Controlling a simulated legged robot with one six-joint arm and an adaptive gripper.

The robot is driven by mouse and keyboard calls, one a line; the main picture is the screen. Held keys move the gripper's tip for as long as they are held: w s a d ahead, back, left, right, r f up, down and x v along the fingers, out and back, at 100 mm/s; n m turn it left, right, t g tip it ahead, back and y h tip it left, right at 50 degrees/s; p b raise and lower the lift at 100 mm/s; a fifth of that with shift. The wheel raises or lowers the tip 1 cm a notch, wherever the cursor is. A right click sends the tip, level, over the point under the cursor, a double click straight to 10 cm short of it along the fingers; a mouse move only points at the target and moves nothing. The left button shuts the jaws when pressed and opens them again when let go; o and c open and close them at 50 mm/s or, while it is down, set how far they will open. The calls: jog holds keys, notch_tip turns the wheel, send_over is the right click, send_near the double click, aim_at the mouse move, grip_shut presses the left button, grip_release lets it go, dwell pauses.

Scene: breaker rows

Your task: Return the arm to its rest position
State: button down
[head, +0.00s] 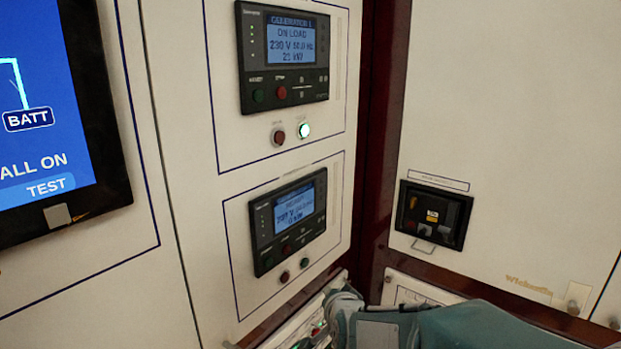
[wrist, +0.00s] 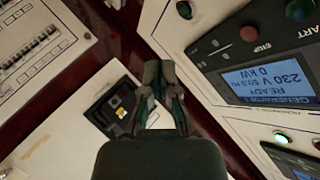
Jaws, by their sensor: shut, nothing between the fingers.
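My arm (head: 460,325) shows as teal links along the bottom right of the head view, low in front of the cabinet corner. Its far end runs out of the bottom of that view, so the fingers cannot be made out there. In the wrist view my gripper (wrist: 158,72) is shut and empty, its dark fingers pointing up the picture. The fingers overlap the view of a dark recessed breaker unit (wrist: 112,108) behind them. I cannot tell the gap between them and the panels; no contact is visible.
The upper generator panel (head: 285,57) reads ON LOAD, with a lit green lamp (head: 304,130) below. The lower generator panel (head: 289,220) reads 0 kW. A blue screen (head: 45,120) is at left.

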jog(key=s+d+r+n+g+h, duration=0.1)
jog(key=s+d, duration=0.4)
jog(key=s, duration=0.8)
jog(key=s+d+r+n+g+h, duration=0.1)
jog(key=s+d+r+n+g, duration=0.2)
jog(key=s, duration=1.1)
jog(key=d+n+g, duration=0.3)
jog(key=shift+s+d, duration=0.25)
